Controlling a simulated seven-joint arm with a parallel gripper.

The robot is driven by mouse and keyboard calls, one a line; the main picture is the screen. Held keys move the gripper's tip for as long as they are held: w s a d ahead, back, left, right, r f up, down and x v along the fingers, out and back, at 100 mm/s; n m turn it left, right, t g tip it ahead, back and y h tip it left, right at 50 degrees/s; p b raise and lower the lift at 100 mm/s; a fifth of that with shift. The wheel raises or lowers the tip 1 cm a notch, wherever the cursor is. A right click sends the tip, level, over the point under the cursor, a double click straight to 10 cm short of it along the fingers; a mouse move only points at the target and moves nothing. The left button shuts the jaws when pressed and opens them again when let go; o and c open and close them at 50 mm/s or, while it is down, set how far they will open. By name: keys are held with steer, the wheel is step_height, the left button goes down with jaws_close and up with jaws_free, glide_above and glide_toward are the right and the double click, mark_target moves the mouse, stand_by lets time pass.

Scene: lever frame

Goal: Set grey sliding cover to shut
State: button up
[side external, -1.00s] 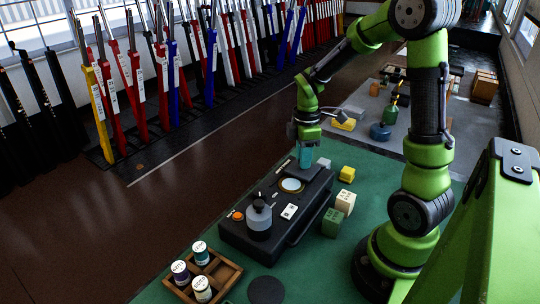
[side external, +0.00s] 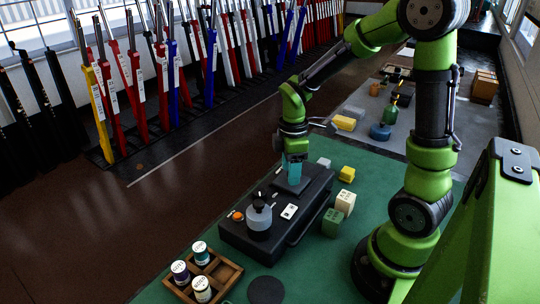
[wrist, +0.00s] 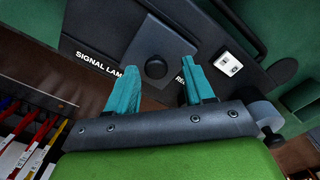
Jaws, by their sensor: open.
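The black lamp box (side external: 262,222) lies on the green mat and also shows in the wrist view (wrist: 98,38), with "SIGNAL LAMP" lettering. The dark grey sliding cover (wrist: 160,42), with a round knob (wrist: 156,67), lies on the box top. In the side view, a grey surface (side external: 287,187) shows just below my gripper (side external: 293,179), and no pale round window is visible there. In the wrist view, my gripper (wrist: 160,72) is open, its teal fingers on either side of the knob. I cannot tell whether they touch it.
A grey round fitting (side external: 259,215) and an orange button (side external: 238,216) are on the box's near end. A wooden tray (side external: 228,272) with several jars is in front. Levers line the back.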

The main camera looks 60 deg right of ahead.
step_height(320, 180, up, 17)
stand_by(0.5)
steer(key=shift+f, duration=0.1)
steer(key=s+a+f+m+t+y, duration=0.1)
steer(key=s+a+m+t+y, duration=0.1)
steer(key=s+a+m+t, duration=0.4)
steer(key=a+m+t, duration=0.1)
steer(key=a+m, duration=0.3)
steer(key=m, duration=0.3)
steer(key=shift+s+a+f, duration=0.2)
steer(key=shift+a+f, duration=0.05)
steer(key=shift+a, duration=0.1)
stand_by(0.9)
